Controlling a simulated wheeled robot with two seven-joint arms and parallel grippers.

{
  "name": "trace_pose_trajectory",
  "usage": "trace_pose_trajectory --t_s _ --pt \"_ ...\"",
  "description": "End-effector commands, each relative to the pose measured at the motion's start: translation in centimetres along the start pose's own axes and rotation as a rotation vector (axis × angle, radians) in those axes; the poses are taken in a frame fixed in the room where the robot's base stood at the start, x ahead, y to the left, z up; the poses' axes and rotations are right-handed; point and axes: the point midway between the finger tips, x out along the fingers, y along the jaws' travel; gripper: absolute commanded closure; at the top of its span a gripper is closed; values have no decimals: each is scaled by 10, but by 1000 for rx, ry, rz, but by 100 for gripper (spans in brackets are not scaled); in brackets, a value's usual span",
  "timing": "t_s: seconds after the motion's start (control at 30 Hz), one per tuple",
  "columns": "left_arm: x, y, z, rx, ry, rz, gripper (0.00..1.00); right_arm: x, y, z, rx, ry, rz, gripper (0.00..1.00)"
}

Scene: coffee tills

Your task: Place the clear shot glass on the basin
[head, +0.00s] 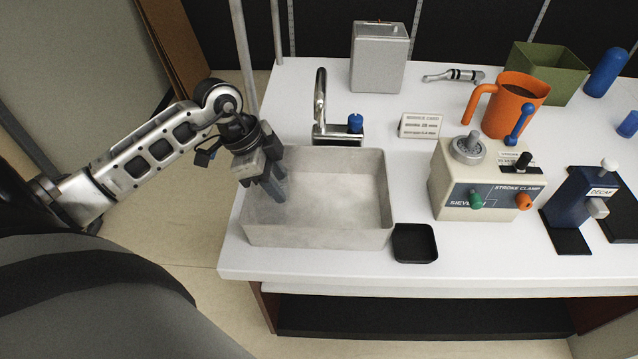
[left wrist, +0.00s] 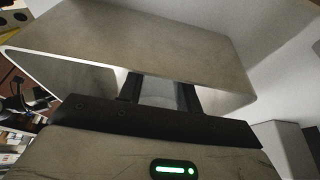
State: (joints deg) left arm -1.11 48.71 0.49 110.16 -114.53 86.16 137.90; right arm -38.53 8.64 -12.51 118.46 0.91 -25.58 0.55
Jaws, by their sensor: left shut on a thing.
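The basin (head: 318,236) is a pale grey rectangular tub at the left end of the white counter, in the head view. My left gripper (head: 276,190) points down inside its left part, over the basin floor. In the left wrist view, its two dark fingers (left wrist: 160,92) are shut on a pale, see-through piece, the clear shot glass (left wrist: 159,88). Only part of the glass shows there, and in the head view I cannot make it out. I cannot tell whether the glass touches the basin floor. My right gripper is not in view.
A tap (head: 320,105) stands behind the basin. A small black tray (head: 414,243) sits at its front right corner. Right of it are a cream machine (head: 485,182), an orange jug (head: 512,105) and a blue decaf device (head: 575,197). The basin's right half is empty.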

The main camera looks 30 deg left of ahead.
Motion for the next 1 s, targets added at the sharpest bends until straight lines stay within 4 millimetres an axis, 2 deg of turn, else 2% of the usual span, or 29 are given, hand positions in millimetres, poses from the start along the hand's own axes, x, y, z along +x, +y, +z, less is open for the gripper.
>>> trace_pose_trajectory --t_s 0.03,0.1,0.37,0.57,0.7,0.87,0.9,1.0 --pt "0 -1 -16 7 13 -4 96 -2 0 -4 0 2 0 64" --pt "4 -1 -27 7 10 -4 96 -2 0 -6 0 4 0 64" --pt "13 -1 -48 5 8 -3 96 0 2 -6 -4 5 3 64" --pt "24 0 -78 6 8 -2 96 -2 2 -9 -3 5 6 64" --pt "36 0 -70 3 4 -2 96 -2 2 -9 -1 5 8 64" --pt "36 0 -69 4 3 -3 96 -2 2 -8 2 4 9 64" --pt "37 0 -69 4 3 -2 63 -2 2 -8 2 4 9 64" --pt "37 0 -69 4 3 -2 40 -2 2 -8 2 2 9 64"
